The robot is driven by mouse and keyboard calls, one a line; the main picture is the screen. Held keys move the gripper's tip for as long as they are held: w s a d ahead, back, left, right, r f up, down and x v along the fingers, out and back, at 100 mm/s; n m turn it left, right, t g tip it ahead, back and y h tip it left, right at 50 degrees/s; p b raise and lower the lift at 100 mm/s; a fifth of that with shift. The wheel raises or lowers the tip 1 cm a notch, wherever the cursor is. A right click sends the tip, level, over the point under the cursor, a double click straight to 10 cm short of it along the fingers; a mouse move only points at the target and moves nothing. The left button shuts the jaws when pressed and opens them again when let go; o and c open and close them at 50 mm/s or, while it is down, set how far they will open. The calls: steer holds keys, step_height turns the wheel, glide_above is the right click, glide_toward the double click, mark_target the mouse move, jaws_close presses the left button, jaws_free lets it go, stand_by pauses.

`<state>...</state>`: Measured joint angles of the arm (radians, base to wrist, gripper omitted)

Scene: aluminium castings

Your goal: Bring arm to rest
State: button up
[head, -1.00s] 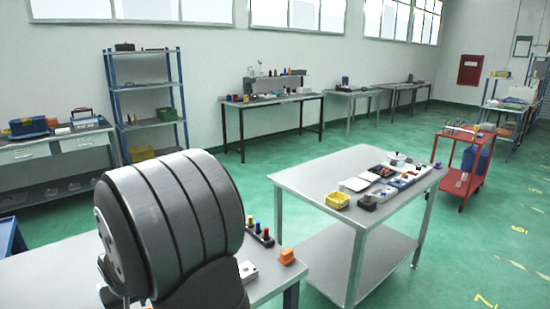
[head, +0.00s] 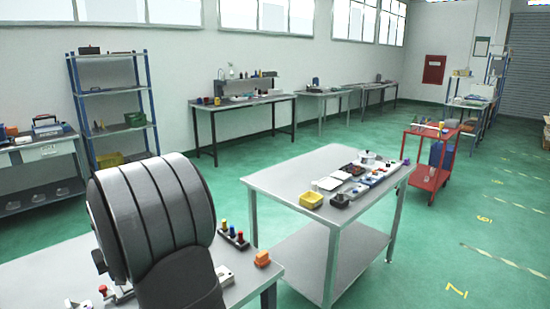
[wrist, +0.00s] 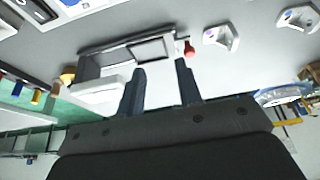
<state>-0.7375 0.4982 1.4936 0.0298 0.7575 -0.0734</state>
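My gripper (wrist: 160,80) shows in the wrist view with its two dark fingers apart and nothing between them. Beyond the fingertips is a grey and white tray-like fixture (wrist: 128,52); I cannot tell whether the fingers are close to it. In the head view, a rounded dark link of my own arm stands at the lower left over the near bench (head: 70,265). My gripper is hidden in that view.
Green floor separates the benches.

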steer(key=w+a, duration=0.6)
steer(key=w, duration=0.3)
steer(key=f, duration=0.6)
steer(key=shift+s+a+f, duration=0.15)
steer(key=shift+s+f, duration=0.05)
steer(key=shift+f, duration=0.6)
